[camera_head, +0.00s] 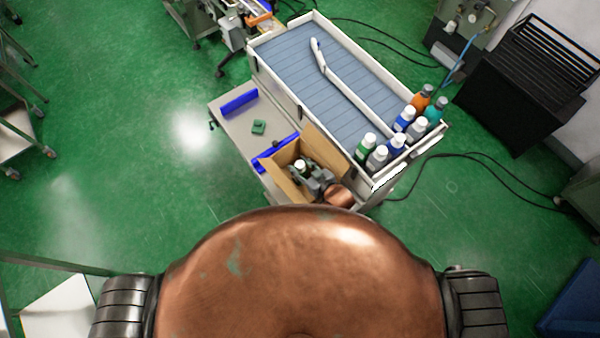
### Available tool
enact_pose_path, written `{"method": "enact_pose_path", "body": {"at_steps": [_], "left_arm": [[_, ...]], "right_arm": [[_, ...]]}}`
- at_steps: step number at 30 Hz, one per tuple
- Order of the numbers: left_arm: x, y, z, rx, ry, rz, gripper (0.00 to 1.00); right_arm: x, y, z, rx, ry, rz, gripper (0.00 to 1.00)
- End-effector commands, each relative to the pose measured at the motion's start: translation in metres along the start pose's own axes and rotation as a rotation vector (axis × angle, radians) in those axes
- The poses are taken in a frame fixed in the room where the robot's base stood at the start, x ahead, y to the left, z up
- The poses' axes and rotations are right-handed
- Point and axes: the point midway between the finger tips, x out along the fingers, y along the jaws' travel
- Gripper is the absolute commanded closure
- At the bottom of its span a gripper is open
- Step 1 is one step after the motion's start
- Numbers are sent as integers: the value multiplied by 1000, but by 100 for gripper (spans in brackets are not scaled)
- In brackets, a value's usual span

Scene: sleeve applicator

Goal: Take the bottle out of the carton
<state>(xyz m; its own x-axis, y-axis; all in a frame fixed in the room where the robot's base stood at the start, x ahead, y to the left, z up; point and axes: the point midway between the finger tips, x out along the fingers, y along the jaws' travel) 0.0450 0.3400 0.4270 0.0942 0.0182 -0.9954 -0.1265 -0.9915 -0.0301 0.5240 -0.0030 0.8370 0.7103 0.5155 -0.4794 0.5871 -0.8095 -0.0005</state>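The open cardboard carton (270,182) stands on the near end of the grey table, with its flaps raised. Inside it a bottle with a white cap (300,164) shows; its dark body is mostly hidden by the carton and my gripper. My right gripper (310,174) reaches into the carton from the lower right, right at the bottle. The view is too small to tell whether its fingers are open or shut on the bottle. My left gripper is not in view.
Blue bars (239,101) and a small green block (258,127) lie on the grey table (232,122).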

Motion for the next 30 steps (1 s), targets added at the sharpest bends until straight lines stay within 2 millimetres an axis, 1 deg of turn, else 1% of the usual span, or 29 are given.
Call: {"method": "enact_pose_path", "body": {"at_steps": [1,15,30], "left_arm": [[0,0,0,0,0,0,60],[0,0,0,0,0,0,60],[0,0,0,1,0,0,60]], "right_arm": [[0,0,0,0,0,0,69],[0,0,3,1,-5,0,100],[0,0,6,1,-10,0,100]]}}
